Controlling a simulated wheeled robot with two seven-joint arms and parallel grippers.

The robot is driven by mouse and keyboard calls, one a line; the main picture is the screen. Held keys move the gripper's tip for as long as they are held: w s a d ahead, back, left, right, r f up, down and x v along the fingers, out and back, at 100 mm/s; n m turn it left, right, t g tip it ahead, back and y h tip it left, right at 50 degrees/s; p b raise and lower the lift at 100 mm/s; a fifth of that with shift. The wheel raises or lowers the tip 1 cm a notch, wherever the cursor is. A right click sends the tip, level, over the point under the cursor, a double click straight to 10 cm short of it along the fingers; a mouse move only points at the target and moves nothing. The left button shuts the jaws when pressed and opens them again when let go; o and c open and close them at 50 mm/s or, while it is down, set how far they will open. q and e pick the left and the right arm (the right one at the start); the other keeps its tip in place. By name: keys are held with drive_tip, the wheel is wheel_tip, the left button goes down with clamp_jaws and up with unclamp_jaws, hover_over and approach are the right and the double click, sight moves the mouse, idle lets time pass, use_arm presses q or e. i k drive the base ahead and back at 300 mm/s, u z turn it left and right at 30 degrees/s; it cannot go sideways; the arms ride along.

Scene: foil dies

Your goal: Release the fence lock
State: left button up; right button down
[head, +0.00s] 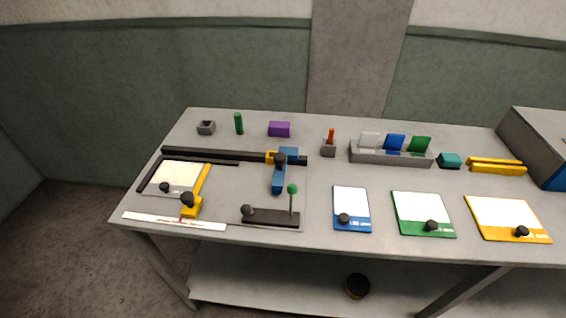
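A blue T-shaped piece (278,182), which looks like the fence, sits on the right part of a long black rail (210,155). A black knob (280,159) stands on it, and a small yellow block (270,156) sits on the rail just left of the knob. I cannot tell which of these is the lock or whether it is locked. At the left, a white plate (178,177) with a black knob lies within a black corner frame, beside a yellow bar (202,185) with a black knob. Neither of my grippers is in view.
A black base (272,217) with a green-tipped upright rod (292,190) stands in front of the fence. A white ruler strip (172,222) lies along the front edge. Blue (351,223), green (422,229) and yellow (507,234) framed plates lie to the right, below a grey rack (390,158).

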sight(246, 210)
drive_tip(key=u, duration=1.2)
drive_tip(key=k, duration=1.15)
drive_tip(key=z, duration=1.45)
drive_tip(key=i, duration=0.5)
drive_tip(key=z, duration=0.05)
